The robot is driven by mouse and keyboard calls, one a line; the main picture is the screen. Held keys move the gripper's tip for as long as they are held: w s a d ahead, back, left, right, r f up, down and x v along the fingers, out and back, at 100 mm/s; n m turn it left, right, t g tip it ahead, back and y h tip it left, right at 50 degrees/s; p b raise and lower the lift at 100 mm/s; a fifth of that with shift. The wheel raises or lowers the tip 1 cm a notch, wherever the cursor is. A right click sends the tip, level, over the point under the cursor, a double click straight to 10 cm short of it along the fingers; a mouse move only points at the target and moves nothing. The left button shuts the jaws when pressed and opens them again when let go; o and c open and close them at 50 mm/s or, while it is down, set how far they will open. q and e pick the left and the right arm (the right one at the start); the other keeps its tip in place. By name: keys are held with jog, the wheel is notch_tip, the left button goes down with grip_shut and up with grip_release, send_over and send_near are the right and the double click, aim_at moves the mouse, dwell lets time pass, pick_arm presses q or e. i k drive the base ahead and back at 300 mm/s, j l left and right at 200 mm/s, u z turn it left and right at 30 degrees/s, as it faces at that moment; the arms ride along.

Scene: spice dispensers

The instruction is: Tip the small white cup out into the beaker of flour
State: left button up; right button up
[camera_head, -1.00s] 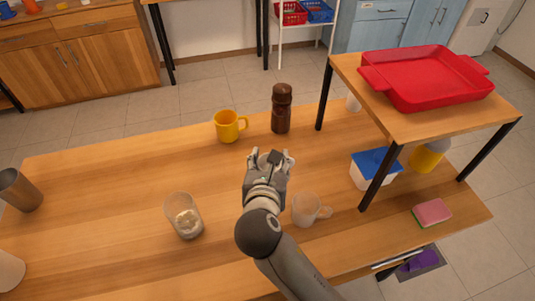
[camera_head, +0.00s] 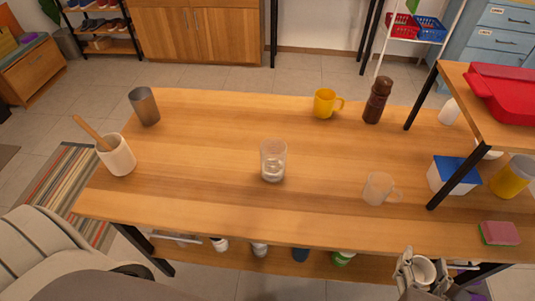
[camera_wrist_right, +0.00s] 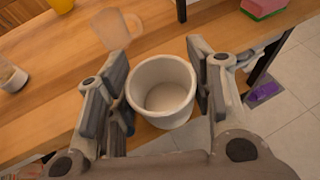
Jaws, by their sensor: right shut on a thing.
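The beaker of flour (camera_head: 273,162) is clear glass and stands upright near the middle of the table, with pale contents at its bottom. My right gripper (camera_head: 424,272) is shut on the small white cup (camera_head: 425,270) at the table's front edge, right of and nearer than the beaker. In the right wrist view the cup (camera_wrist_right: 162,92) sits upright between the two fingers; I cannot tell how much it holds. The beaker (camera_wrist_right: 12,76) also shows at the left edge there. My left gripper is not in view.
A clear glass mug (camera_head: 379,189) stands between the right gripper and the beaker. A yellow mug (camera_head: 325,103) and brown pepper mill (camera_head: 376,101) are behind. A blue-lidded tub (camera_head: 449,175) and sponge (camera_head: 499,233) are at right. The table (camera_head: 205,175) is clear around the beaker.

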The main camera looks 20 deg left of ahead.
aim_at(273, 149)
jog(key=k+j+u, duration=0.15)
jog(key=j, duration=0.35)
jog(key=k+j+u, duration=0.1)
jog(key=j, duration=0.4)
jog(key=k+j+u, duration=0.15)
jog(key=j, duration=0.35)
jog(key=k+j+u, duration=0.15)
jog(key=j, duration=0.4)
jog(key=k+j+u, duration=0.1)
jog(key=j, duration=0.4)
